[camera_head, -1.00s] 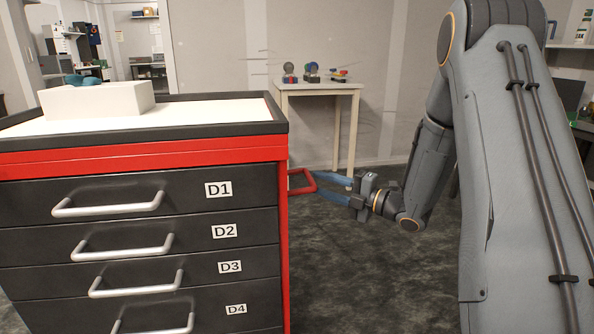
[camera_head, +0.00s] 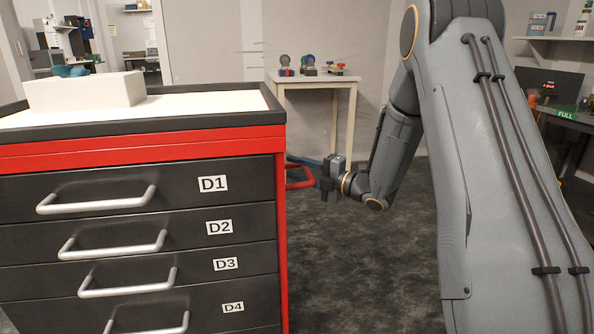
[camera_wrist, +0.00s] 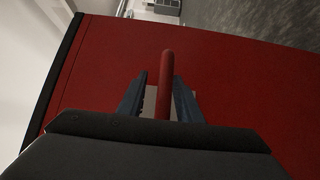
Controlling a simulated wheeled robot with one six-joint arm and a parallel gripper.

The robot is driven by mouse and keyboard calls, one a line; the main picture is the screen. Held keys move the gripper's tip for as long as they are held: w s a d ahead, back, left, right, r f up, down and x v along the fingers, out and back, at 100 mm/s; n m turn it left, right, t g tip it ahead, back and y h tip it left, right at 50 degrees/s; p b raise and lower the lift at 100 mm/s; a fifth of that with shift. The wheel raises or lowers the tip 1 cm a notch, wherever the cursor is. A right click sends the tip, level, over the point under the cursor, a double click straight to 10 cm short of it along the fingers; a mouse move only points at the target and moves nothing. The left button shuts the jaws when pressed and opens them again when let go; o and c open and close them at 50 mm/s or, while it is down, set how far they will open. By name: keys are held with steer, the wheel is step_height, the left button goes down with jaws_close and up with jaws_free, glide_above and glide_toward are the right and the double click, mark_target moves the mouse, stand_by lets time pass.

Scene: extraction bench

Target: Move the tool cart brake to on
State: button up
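The tool cart has red side panels and dark grey drawers (camera_head: 120,190) labelled D1 to D4. A red bar handle (camera_head: 300,184) sticks out from its right side. My gripper (camera_head: 303,170) is at that handle, its blue fingers partly hidden behind the cart's edge. In the wrist view, the handle bar (camera_wrist: 166,75) runs between the two fingers of my gripper (camera_wrist: 160,82). A pale gap shows on the left of the bar, and the right finger is close to it. The fingers are open around it.
A white box (camera_head: 85,92) lies on the cart top. A small table (camera_head: 318,84) with several coloured items stands behind. A dark bench with a monitor (camera_head: 548,88) is at the right. The floor (camera_head: 370,265) right of the cart is clear.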

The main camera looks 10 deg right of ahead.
steer(key=shift+r, duration=0.1)
jaws_close()
steer(key=shift+w+d+f+m+t+y+b, duration=0.1)
steer(key=shift+f+m+t+y+b, duration=0.6)
steer(key=shift+m+t, duration=0.25)
steer(key=shift+f, duration=0.9)
steer(key=shift+a+f, duration=0.25)
stand_by(0.8)
jaws_free()
